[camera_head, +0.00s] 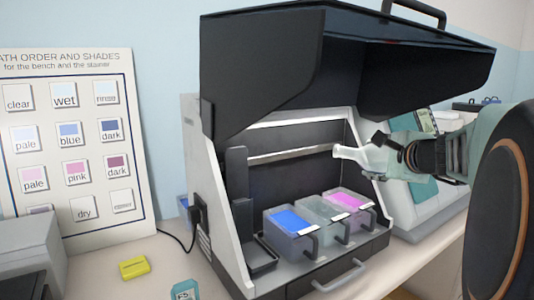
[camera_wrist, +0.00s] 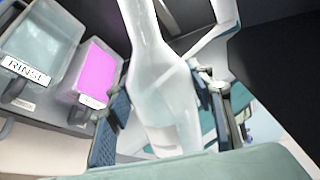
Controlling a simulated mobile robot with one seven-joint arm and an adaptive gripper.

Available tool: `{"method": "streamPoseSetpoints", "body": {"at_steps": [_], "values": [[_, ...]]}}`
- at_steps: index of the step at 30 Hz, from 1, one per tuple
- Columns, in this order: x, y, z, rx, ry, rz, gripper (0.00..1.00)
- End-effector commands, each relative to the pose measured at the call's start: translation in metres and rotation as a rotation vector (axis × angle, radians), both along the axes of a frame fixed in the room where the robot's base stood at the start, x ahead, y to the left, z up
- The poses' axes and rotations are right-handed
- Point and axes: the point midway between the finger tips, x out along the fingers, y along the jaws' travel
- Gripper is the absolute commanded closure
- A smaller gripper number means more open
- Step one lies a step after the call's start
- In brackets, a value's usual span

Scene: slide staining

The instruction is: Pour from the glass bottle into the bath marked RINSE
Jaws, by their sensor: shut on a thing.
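The glass bottle (camera_head: 358,154) is whitish and see-through. My gripper (camera_head: 384,156) is shut on its body and holds it tipped nearly level, neck to the left, above the baths. The bottle (camera_wrist: 165,88) fills the middle of the wrist view between the two finger pads of my gripper (camera_wrist: 163,120). The bath marked RINSE (camera_wrist: 38,42) is clear, with its label readable in the wrist view. In the head view it is the middle bath (camera_head: 322,220), below the bottle mouth and slightly left. No stream of liquid shows.
A blue bath (camera_head: 291,224) and a pink bath (camera_head: 347,203) flank the RINSE bath in the stainer (camera_head: 225,220). The stainer's raised black hood (camera_head: 300,60) hangs above the bottle. A yellow block (camera_head: 134,268) lies on the bench at left.

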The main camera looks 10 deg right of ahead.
Motion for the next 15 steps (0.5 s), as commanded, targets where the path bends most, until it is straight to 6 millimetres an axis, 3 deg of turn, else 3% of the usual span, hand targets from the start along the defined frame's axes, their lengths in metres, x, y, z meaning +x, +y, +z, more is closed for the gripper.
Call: {"method": "streamPoseSetpoints", "body": {"at_steps": [15], "values": [[0.0003,0.0006,0.0123,0.050,-0.011,0.000,1.00]]}}
